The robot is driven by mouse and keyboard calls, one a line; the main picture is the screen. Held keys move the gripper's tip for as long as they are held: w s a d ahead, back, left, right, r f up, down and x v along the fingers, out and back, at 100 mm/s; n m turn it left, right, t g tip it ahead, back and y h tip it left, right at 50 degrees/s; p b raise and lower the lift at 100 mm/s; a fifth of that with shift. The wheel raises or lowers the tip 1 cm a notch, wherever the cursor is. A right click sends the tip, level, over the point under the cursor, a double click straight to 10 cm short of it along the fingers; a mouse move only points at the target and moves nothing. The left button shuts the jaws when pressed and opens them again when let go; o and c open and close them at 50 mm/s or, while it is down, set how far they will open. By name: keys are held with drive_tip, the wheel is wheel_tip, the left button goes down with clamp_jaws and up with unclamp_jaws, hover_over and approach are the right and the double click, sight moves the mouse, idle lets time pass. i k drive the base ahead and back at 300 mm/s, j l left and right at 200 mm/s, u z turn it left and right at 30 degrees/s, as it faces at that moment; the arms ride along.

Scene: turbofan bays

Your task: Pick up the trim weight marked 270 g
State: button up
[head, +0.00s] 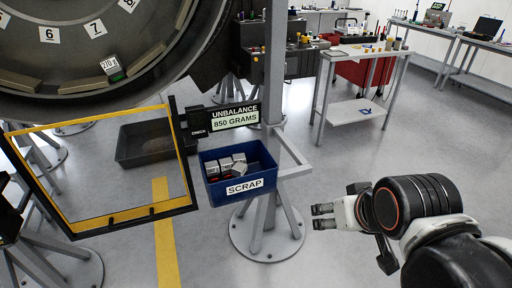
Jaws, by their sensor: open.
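A small block (114,73) with a green part and a white tag sits on the lower inside rim of the large dark ring at the upper left. Its tag seems to read 270, but it is too small to be sure. Several silver blocks (226,167) lie in a blue bin (210,190) labelled SCRAP; I cannot read their marks. My gripper (316,217) is open and empty over the floor at the lower right, right of the bin and well apart from it and the ring.
The ring (30,95) bears numbered tags. A display (234,117) reads UNBALANCE 850 GRAMS. A yellow-edged frame (190,165) stands left of the bin, with a dark tray (128,150) behind it. A grey post (275,90) rises behind the bin. Floor around my gripper is clear.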

sight(113, 66)
drive_tip(key=j+u, duration=0.1)
drive_tip(key=u, duration=0.3)
drive_tip(key=i+u, duration=0.15)
drive_tip(key=u, duration=0.25)
drive_tip(key=i+u, duration=0.1)
drive_tip(key=u, duration=0.35)
drive_tip(key=i+u, duration=0.1)
drive_tip(key=u, duration=0.3)
